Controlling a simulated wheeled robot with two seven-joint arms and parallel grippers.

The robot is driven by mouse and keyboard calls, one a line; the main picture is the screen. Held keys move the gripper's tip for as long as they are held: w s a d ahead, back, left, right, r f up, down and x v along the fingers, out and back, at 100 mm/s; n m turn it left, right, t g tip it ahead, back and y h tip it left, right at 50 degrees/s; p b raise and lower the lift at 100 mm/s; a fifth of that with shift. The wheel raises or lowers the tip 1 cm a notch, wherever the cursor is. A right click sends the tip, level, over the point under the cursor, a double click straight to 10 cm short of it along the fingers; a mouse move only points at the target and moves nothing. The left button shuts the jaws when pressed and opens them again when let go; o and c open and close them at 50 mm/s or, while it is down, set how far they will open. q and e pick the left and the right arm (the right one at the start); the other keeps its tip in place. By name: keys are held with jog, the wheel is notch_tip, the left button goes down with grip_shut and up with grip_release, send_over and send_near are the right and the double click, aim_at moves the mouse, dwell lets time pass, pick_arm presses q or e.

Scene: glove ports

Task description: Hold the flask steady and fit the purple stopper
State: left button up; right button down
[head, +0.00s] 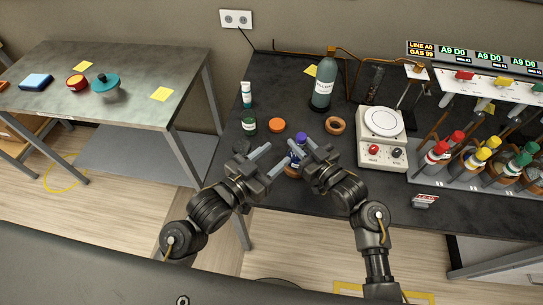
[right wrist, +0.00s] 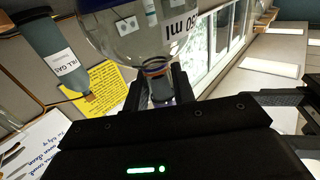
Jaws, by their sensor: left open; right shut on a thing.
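The purple stopper (head: 301,137) shows at the tips of my right gripper (head: 303,147), which is shut on it. In the right wrist view the clear flask (right wrist: 128,30), marked with "50 ml", appears upside down. Its neck (right wrist: 154,68), with an orange band, lines up with the gripper's fingers. The stopper is mostly hidden between them, and I cannot tell whether it is seated. In the head view the flask is largely hidden behind my right gripper, above a brown ring at the bench's near side. My left gripper (head: 269,159) is open, just left of the flask.
A hotplate (head: 382,124) stands to the right, beside a rack of coloured-capped tubes (head: 480,160). A grey-green bottle (head: 324,85) stands at the back.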

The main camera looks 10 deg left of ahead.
jog(key=c, duration=1.1)
grip_release()
jog(key=v, duration=1.2)
